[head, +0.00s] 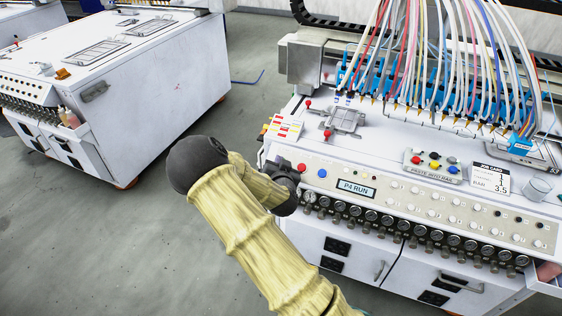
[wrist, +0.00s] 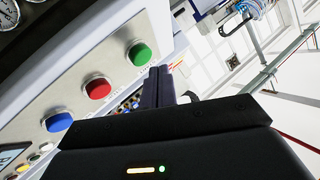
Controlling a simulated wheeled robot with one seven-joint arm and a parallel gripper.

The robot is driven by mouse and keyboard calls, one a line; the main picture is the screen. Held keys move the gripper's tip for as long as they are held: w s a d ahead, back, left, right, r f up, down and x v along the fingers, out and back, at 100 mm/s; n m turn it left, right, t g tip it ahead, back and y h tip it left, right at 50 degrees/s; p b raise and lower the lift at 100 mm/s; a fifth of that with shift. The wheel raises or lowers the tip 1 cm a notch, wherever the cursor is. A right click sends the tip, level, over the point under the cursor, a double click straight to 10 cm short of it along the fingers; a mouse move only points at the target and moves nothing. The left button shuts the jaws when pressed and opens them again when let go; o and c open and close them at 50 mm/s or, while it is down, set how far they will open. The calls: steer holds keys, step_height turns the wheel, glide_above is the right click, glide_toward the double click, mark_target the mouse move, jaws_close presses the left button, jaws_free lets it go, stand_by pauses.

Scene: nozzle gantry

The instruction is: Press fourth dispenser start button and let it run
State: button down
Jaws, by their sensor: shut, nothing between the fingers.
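The dispenser machine's sloping front panel (head: 430,200) carries a lit display (head: 356,189) reading "P4 RUN". Left of it are a red button (head: 302,168) and a blue button (head: 322,173). In the wrist view a green button (wrist: 139,54), the red button (wrist: 98,88) and the blue button (wrist: 58,121) stand in a row. My gripper (head: 291,182) is at the panel's left end; its shut, empty fingers (wrist: 160,76) point up close beside the green button. I cannot tell whether they touch it. The green button is hidden behind my gripper in the head view.
Several gauges (head: 420,231) line the panel's lower edge. Coloured tubes (head: 440,60) rise above the deck. A job card (head: 490,179), a button box (head: 433,165) and a clear cup (head: 538,188) sit on top. Another white machine (head: 130,90) stands left, across open floor (head: 110,240).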

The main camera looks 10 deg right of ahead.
steer(key=r, duration=0.1)
steer(key=s+a+r+p, duration=0.1)
steer(key=s+r+p, duration=0.1)
steer(key=r, duration=0.1)
steer(key=shift+s+a, duration=0.1)
steer(key=shift+a, duration=0.2)
stand_by(0.6)
steer(key=s+r+n+g+y+p, duration=0.1)
steer(key=s+r+n+g+p, duration=0.2)
steer(key=s, duration=1)
steer(key=s+r+n+g+y+p, duration=0.1)
steer(key=s+r+n+g+p, duration=0.3)
steer(key=s+r, duration=0.9)
steer(key=s+g+p, duration=0.1)
steer(key=g+p, duration=0.2)
steer(key=g, duration=0.2)
steer(key=shift+s+d+r+y, duration=0.25)
steer(key=shift+y, duration=0.05)
stand_by(1.5)
